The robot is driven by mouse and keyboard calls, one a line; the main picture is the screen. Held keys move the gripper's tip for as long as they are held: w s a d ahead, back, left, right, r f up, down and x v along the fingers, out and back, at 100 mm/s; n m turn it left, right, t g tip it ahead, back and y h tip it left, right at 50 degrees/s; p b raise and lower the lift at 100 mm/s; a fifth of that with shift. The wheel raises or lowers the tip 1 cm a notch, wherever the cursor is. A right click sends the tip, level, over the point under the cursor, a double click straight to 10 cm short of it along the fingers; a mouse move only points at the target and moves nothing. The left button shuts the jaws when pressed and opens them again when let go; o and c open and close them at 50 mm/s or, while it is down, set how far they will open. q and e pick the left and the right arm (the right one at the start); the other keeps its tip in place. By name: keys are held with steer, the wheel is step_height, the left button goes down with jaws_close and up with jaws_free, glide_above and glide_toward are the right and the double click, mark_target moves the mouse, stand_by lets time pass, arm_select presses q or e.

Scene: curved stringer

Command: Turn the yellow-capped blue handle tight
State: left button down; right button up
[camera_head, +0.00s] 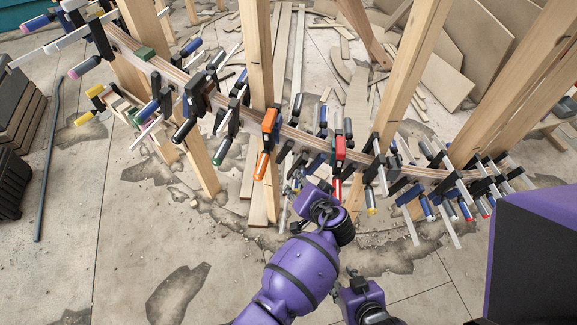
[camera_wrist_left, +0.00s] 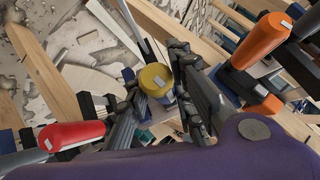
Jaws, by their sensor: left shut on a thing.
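The yellow-capped handle shows end-on in the left wrist view, with its yellow cap (camera_wrist_left: 155,80) between the two dark fingers of my left gripper (camera_wrist_left: 160,98). The gripper is shut on the handle, and the cap sticks out between the fingers. Only a little of the blue body shows under the cap. In the head view my left gripper (camera_head: 298,186) is at the lower side of the curved stringer (camera_head: 300,137), near its middle, and mostly hides this handle. My right gripper (camera_head: 341,283) is low in the head view, away from the clamps; its finger opening is unclear.
Clamps crowd the stringer on both sides. An orange-handled clamp (camera_head: 265,150) and a red-handled clamp (camera_head: 340,148) flank my left gripper. Upright wooden posts (camera_head: 258,60) stand along the stringer. The cracked floor (camera_head: 120,240) in front is mostly clear.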

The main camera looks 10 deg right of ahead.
mark_target(299, 183)
stand_by(0.4)
arm_select(q)
steer(key=c, duration=1.5)
jaws_free()
step_height(299, 183, up, 10)
steer(key=shift+r, duration=0.1)
